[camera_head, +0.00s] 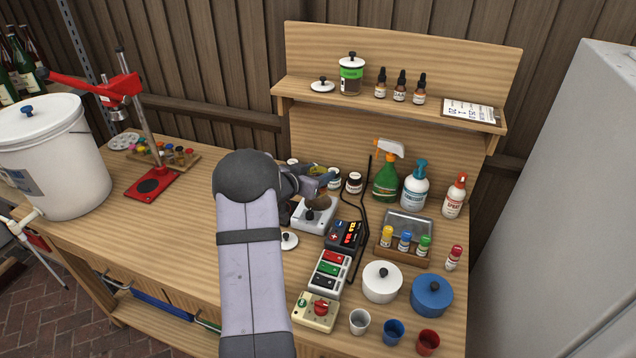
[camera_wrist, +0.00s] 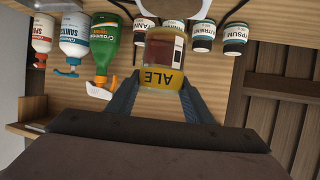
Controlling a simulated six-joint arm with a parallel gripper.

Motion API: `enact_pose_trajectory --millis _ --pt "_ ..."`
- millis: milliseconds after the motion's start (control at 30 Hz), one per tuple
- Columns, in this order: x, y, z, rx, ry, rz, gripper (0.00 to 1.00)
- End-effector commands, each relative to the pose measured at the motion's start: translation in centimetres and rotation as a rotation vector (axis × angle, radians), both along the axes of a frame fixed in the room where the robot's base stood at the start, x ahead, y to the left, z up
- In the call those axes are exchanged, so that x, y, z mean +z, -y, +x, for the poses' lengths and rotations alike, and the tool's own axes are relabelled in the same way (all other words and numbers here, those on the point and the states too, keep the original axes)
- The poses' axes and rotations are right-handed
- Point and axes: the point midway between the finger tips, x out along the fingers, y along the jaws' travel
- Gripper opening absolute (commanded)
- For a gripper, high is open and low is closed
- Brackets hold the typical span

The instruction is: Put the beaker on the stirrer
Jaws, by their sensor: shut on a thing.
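The beaker (camera_wrist: 165,52) is a small vessel with an amber and dark red side and a yellow ALE band. In the wrist view, which looks upside down, it sits between the two fingers of my gripper (camera_wrist: 162,85). My gripper is shut on it and it looks roughly upright. In the head view my gripper (camera_head: 316,184) is above the back of the white stirrer (camera_head: 313,219), and my arm and fingers hide most of the beaker. A pale rounded surface shows past the beaker's base in the wrist view. I cannot tell whether the base touches the stirrer.
Small jars (camera_head: 354,183) and a green spray bottle (camera_head: 386,182) stand just behind and right. A dark stand rod (camera_head: 366,210), a red and black control box (camera_head: 345,236) and a white lid (camera_head: 288,241) crowd the stirrer.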

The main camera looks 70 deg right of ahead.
Motion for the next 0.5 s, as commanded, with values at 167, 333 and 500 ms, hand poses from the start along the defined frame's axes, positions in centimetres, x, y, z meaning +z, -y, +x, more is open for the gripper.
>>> enact_pose_trajectory --millis 167,333,500 --pt "-0.8 0.0 0.0 0.001 -0.002 -0.001 0.18" --pt "-2.7 0.0 0.0 0.001 -0.002 0.000 0.18" --pt "-3.6 0.0 0.0 0.001 0.000 -0.003 0.18"
